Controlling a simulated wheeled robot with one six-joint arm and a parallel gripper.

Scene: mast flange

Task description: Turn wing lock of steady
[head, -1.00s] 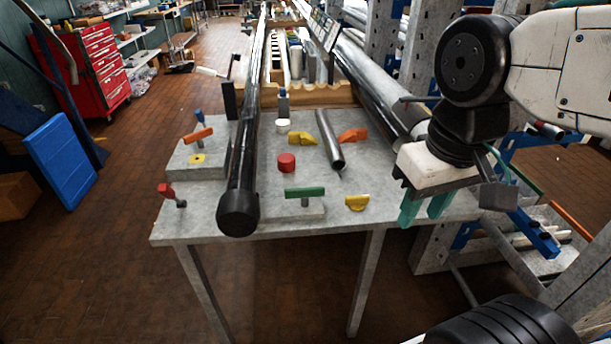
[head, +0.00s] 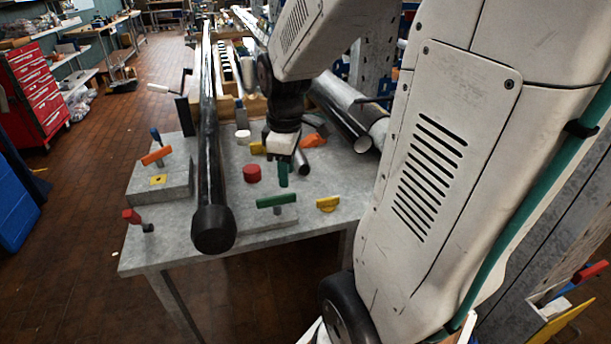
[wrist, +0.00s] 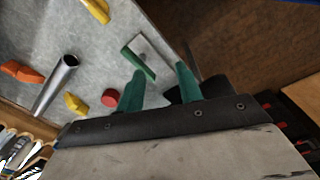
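Which handle is the steady's wing lock is not marked. A green wing handle (head: 276,201) stands on a small plate near the table's front edge. It also shows in the wrist view (wrist: 138,62), beyond and between my fingers. An orange wing handle (head: 157,156) tops a grey block (head: 172,186) at left. A red-ended handle (head: 132,217) is at the front left corner. My gripper (head: 283,175) hangs above the table, just behind the green handle and apart from it. In the wrist view my gripper (wrist: 159,80) has its green fingers spread, with nothing between them.
A long black mast (head: 209,130) lies left of my gripper, its capped end toward me. A red cylinder (head: 252,173), a yellow piece (head: 328,204), an orange piece (head: 314,141) and a grey tube (head: 300,160) are close by on the table (head: 165,250).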

